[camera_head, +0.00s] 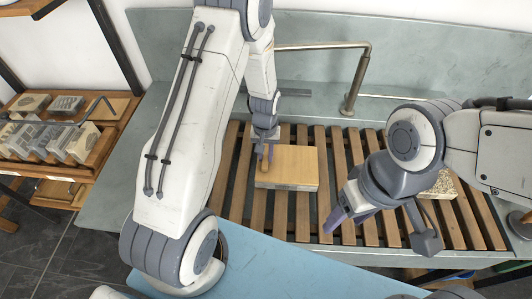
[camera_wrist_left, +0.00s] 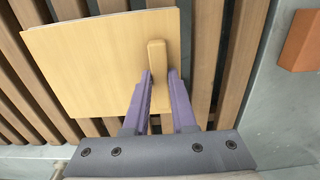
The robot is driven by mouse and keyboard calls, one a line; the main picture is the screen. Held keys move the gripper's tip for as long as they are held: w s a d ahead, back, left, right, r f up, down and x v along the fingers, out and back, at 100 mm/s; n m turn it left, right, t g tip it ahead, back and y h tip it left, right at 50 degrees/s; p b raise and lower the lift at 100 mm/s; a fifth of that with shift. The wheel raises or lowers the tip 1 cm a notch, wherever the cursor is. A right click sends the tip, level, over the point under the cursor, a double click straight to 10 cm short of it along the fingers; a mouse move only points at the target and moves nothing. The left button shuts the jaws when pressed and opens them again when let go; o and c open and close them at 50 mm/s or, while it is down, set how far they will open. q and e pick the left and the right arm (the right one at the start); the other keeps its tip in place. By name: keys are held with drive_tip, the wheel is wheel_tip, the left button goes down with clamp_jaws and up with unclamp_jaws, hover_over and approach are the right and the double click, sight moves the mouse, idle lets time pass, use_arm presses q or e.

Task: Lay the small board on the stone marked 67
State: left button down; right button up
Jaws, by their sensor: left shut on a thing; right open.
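The small board (camera_head: 297,162) is a pale wooden plate with a raised handle. It sits over the slatted rack in the middle of the head view; a pale side shows below its front edge, and I cannot tell whether a stone lies under it. My left gripper (camera_head: 267,150) is shut on the board's handle, at its left part. In the left wrist view the purple fingers (camera_wrist_left: 162,88) flank the handle, with the board (camera_wrist_left: 95,60) reaching left. My right gripper (camera_head: 348,213) is open and empty, right of the board. No mark 67 is readable.
A speckled stone (camera_head: 442,184) lies on the rack (camera_head: 335,165) behind my right arm, partly hidden. A bent metal pipe (camera_head: 360,75) stands at the back. Left, a wooden shelf (camera_head: 80,172) holds several stones. An orange-brown block (camera_wrist_left: 301,40) shows in the left wrist view.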

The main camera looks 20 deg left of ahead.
use_arm(q)
drive_tip(key=shift+f, duration=0.2)
drive_tip(key=c, duration=0.7)
unclamp_jaws()
drive_tip(key=shift+r, duration=0.1)
drive_tip(key=shift+c, duration=0.2)
